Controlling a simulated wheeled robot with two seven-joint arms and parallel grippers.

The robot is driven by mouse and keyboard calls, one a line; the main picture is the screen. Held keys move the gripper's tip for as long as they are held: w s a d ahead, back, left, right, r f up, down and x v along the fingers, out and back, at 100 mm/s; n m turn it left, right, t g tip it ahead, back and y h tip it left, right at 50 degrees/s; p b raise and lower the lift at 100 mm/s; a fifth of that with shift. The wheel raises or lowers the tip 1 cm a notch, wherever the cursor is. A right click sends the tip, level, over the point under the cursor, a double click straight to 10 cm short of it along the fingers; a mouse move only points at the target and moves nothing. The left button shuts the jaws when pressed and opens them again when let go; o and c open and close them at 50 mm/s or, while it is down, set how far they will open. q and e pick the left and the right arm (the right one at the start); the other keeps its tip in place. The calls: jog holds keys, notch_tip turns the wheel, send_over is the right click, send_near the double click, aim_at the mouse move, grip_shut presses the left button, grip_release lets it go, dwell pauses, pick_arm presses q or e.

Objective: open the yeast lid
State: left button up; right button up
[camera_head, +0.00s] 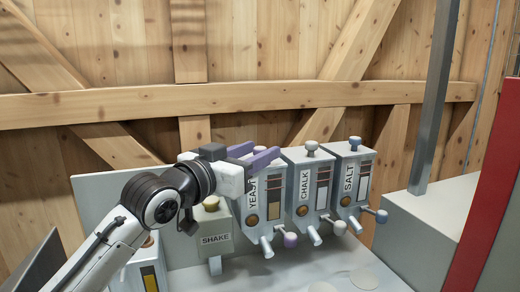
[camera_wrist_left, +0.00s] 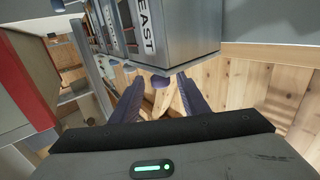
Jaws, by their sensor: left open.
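The yeast box (camera_head: 248,212) is a grey dispenser labelled YEAST, the leftmost of three similar boxes. My left gripper (camera_head: 262,154), with purple fingers, is over its top, and the fingers hide most of the lid and its knob in the head view. In the left wrist view the box (camera_wrist_left: 180,35) is at the upper middle. A small purple knob (camera_wrist_left: 160,82) shows at its edge, between the two open fingers (camera_wrist_left: 160,97). I cannot tell whether the fingers touch it. The lid looks closed. My right gripper is not in view.
The chalk box (camera_head: 305,190) and salt box (camera_head: 350,185) stand close on the right, with knobs on top and levers in front. A SHAKE box (camera_head: 215,238) is on the left, near my arm. A grey post (camera_head: 433,95) and red panel (camera_head: 485,190) are at the right.

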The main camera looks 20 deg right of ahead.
pick_arm(q)
jog(key=shift+w+d, duration=0.45)
jog(key=shift+d, duration=0.15)
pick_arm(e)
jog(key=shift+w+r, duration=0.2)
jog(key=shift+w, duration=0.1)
pick_arm(q)
jog(key=shift+c, duration=0.2)
grip_shut()
jog(key=shift+w, duration=0.1)
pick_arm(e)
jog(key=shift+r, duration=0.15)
